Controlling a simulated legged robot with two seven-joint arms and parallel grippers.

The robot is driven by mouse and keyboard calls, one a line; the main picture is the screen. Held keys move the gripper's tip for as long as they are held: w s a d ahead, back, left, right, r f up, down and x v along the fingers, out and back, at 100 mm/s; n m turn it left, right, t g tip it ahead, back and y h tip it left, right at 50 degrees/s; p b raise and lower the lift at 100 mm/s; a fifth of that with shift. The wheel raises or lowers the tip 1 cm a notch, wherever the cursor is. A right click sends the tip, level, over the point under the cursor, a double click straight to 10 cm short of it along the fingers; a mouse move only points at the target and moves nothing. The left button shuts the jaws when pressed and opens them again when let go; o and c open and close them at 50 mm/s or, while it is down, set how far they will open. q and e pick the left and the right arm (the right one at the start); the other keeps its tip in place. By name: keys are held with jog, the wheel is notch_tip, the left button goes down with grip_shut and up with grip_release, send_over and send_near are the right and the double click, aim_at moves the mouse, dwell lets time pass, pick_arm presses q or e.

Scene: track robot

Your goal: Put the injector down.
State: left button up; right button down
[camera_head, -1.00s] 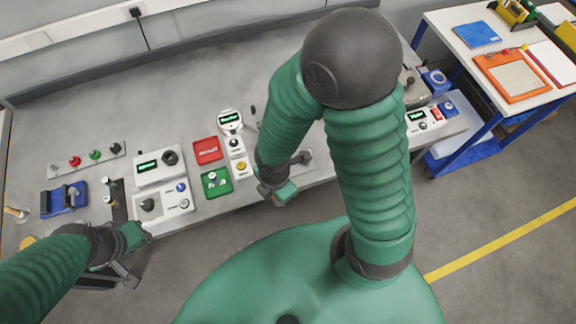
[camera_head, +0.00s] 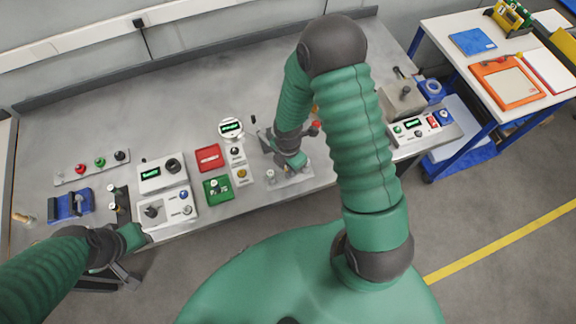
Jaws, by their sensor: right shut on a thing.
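My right gripper (camera_head: 292,163) is over the front part of the workbench (camera_head: 195,75), right of the green tray, at a light grey plate (camera_head: 284,182) with small upright parts. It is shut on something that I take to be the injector. The held thing is mostly hidden by the gripper and wrist, and I cannot tell whether it touches the plate. My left gripper (camera_head: 132,258) is at the bench's front edge, low on the left. Its finger opening does not show clearly.
White control boxes (camera_head: 163,175) stand further left. A control panel (camera_head: 423,125) and a grey device (camera_head: 401,99) are to the right. The bench's back is clear.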

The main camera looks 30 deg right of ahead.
jog(key=c, duration=1.2)
grip_release()
jog(key=shift+s, duration=0.1)
jog(key=s+a+r+m+t, duration=0.1)
jog(key=s+a+r+m, duration=0.1)
jog(key=r+m, duration=0.7)
jog(key=s+a+r+m+t, duration=0.1)
jog(key=s+a+r+m, duration=0.1)
jog(key=r+m, duration=0.8)
jog(key=shift+m+t+p, duration=0.3)
jog(key=shift+m+p, duration=0.1)
jog(key=shift+p, duration=0.05)
